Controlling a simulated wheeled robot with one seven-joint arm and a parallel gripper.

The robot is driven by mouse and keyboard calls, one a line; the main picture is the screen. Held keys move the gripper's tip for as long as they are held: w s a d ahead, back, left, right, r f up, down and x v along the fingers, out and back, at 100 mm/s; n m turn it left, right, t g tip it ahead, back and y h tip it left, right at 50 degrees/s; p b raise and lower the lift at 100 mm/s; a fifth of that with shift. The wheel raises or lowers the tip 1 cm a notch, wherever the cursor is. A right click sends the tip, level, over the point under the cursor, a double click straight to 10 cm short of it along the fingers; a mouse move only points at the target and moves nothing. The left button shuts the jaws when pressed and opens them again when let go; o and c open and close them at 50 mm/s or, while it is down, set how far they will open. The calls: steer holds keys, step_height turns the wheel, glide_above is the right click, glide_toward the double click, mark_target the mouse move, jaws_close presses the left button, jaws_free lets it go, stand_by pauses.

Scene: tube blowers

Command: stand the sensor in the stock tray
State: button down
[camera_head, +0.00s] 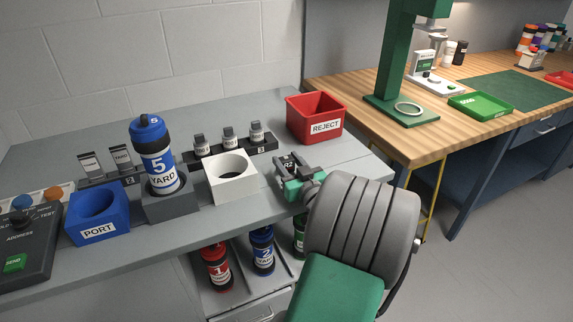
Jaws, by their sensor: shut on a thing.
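My gripper (291,167) is at the right part of the grey bench, below the red bin in the picture. It is shut on a small dark thing with a white label (288,161), seemingly the sensor; the fingers hide much of it. A low black tray (262,149) stands left of the gripper, behind the white ring block. Several small grey-capped sensors (229,138) stand upright in a row along it. I cannot read the tray's small label, so I cannot tell whether it is the stock tray.
A red REJECT bin (315,128) stands behind my gripper. A white ring block (232,178), a grey holder with a blue tube (157,158), a blue PORT ring (97,213) and a control box (22,245) line the front. Tubes (262,250) stand on a shelf below.

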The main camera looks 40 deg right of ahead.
steer(key=shift+f+b, duration=0.25)
steer(key=shift+b, duration=0.05)
steer(key=c, duration=0.8)
jaws_free()
steer(key=shift+r, duration=0.1)
